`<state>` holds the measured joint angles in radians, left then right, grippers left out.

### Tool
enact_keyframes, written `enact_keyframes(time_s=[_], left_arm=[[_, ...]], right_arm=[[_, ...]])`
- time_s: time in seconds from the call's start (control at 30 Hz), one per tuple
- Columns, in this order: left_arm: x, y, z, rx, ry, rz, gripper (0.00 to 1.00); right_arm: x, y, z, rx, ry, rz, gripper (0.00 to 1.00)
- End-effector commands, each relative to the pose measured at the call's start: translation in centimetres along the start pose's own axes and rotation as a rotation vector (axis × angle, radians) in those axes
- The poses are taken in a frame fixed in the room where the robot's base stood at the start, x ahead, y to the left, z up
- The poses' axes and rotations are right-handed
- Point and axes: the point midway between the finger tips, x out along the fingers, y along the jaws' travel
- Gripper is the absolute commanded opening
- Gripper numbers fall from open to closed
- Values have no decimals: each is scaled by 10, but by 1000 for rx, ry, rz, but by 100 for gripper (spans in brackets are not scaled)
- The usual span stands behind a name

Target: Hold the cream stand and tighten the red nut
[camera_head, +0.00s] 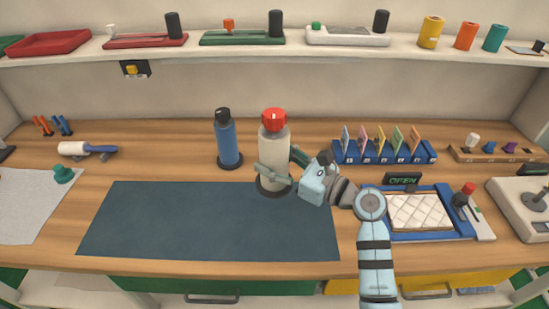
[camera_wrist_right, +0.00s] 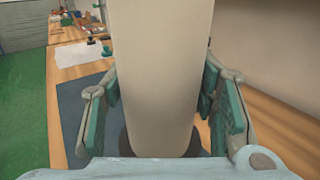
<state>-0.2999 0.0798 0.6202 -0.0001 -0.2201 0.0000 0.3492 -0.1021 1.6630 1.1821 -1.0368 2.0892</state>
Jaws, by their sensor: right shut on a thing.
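The cream stand (camera_head: 274,145) stands upright on a dark round base at the back edge of the dark mat. The red nut (camera_head: 273,120) sits on its top. My right gripper (camera_head: 275,172) is around the lower part of the cream stand, shut on it, one finger at its front and one behind. In the right wrist view the cream stand (camera_wrist_right: 165,75) fills the middle between the fingers of my right gripper (camera_wrist_right: 165,110). The red nut is out of that view. My left gripper is not in either view.
A blue stand (camera_head: 228,140) with a black top stands just left of the cream stand. The dark mat (camera_head: 210,220) is bare. A blue card rack (camera_head: 385,156) and a blue tray with a quilted pad (camera_head: 418,211) lie to the right. A shelf (camera_head: 200,50) runs above.

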Motion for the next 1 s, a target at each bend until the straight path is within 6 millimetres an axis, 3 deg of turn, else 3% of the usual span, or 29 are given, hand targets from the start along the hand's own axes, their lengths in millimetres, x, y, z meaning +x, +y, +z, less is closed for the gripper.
enact_keyframes(time_s=[1.0], left_arm=[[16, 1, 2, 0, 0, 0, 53]], right_arm=[[0, 0, -26, 0, -4, 0, 0]])
